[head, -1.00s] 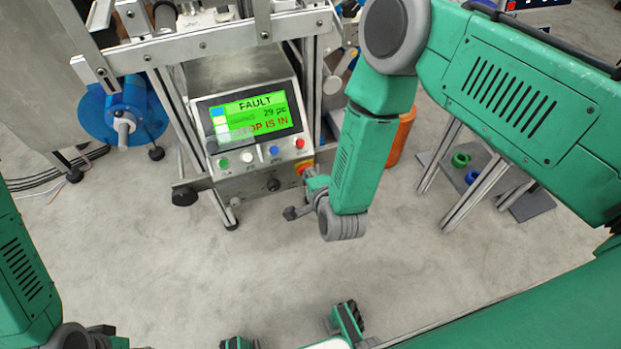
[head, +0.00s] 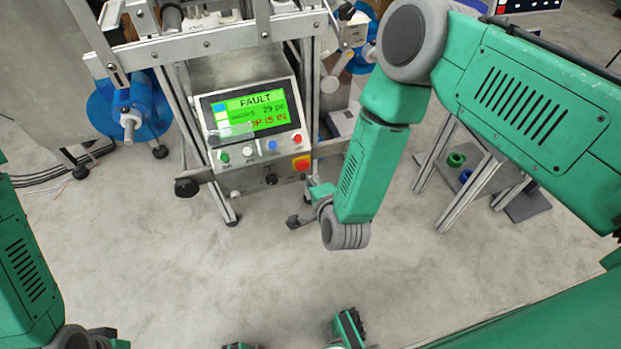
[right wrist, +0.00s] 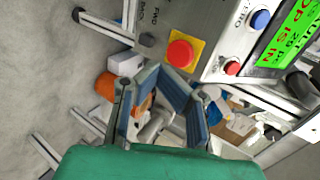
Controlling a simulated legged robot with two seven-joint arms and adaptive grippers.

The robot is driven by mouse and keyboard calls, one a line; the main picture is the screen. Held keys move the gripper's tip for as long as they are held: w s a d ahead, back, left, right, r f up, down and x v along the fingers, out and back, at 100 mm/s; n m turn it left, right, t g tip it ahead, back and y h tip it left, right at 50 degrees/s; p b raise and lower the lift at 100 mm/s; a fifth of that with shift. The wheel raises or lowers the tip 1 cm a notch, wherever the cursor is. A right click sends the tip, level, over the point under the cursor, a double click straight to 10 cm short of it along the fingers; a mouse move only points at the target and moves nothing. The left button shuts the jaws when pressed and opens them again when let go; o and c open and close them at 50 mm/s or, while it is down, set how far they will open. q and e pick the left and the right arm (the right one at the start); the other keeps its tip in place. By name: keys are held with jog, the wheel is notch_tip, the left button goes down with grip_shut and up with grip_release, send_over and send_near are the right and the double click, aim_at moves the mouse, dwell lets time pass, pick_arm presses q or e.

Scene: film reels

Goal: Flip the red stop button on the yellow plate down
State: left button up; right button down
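The red stop button (head: 301,162) sits on a yellow plate (head: 295,169) at the lower right corner of the machine's control panel. In the right wrist view the round red button (right wrist: 181,53) stands out from its yellow plate (right wrist: 198,37). My right gripper (right wrist: 158,70) looks shut and empty, its fingertips drawn together just below and left of the button in that view. In the head view my right gripper (head: 311,186) is just below the button, apparently not touching. My left gripper (head: 104,333) is only partly in view at the lower left.
The panel's green screen (head: 250,113) shows FAULT and a red line reading partly "IS IN". Coloured small buttons (head: 272,146) line the panel below it. A metal frame post (head: 308,105) stands beside the panel. An orange drum (right wrist: 106,86) shows in the wrist view.

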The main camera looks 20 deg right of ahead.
jog(key=p+v, duration=0.2)
jog(key=v, duration=0.6)
jog(key=shift+f, duration=0.1)
jog(key=s+d+r+n+g+p, duration=0.2)
jog(key=s+d+n+g+p, duration=0.1)
jog(key=s+d+n+g, duration=0.2)
jog(key=s+d+r+n+g+p, duration=0.3)
jog(key=s+d+n+g, duration=0.3)
jog(key=s+d+n, duration=0.3)
jog(key=s+n, duration=0.4)
jog(key=s, duration=0.3)
jog(key=shift+s+r+h, duration=0.3)
jog(key=shift+s, duration=0.05)
